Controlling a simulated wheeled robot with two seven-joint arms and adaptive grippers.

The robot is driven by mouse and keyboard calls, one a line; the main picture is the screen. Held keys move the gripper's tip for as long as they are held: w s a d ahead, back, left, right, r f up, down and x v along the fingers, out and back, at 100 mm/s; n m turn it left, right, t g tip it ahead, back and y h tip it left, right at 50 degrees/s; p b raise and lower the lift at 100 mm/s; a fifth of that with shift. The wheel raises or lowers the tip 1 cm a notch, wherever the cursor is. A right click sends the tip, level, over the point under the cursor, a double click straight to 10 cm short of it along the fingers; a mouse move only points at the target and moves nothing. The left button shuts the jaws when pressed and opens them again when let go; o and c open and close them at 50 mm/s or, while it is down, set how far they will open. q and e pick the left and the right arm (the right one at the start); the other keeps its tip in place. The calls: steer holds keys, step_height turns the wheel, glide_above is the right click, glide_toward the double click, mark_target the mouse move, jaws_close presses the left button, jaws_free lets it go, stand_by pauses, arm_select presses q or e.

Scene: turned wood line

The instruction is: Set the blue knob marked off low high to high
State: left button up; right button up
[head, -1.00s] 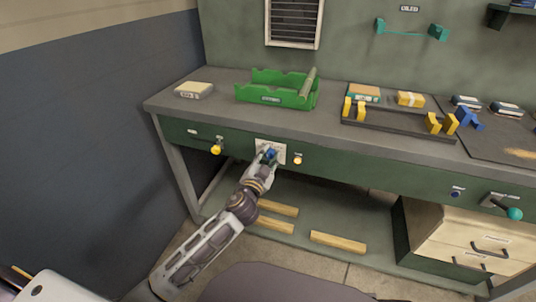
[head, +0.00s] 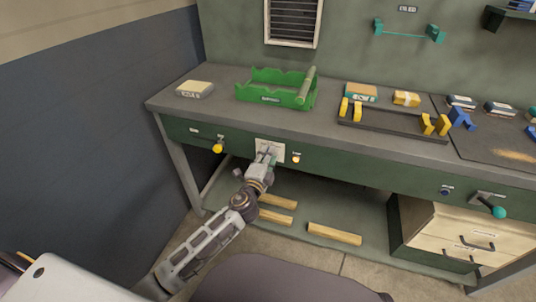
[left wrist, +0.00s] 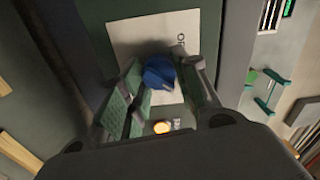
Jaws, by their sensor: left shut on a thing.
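The blue knob (left wrist: 158,73) sits on a white plate (left wrist: 140,32) in the left wrist view. The plate also shows on the green front of the bench in the head view (head: 277,145). My left gripper (head: 267,156) reaches up to this plate from the lower left. In the left wrist view its two fingers (left wrist: 165,78) are shut on the knob, one on each side. In the head view the gripper hides the knob. Only part of the plate's lettering shows, and I cannot tell the knob's setting. My right gripper is not in view.
An amber lamp (head: 296,158) is right beside the plate. A yellow-ended lever (head: 217,148) is to its left. A teal-ended lever (head: 498,211) is far right. A green tray (head: 272,98) stands on the bench top (head: 220,82). Wooden strips (head: 334,234) lie on the lower shelf.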

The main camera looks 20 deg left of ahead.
arm_select(q)
steer(key=shift+m, duration=0.4)
steer(key=o, duration=1)
steer(key=shift+s, duration=0.15)
steer(key=shift+s+a, duration=0.15)
steer(key=shift+s, duration=5.7)
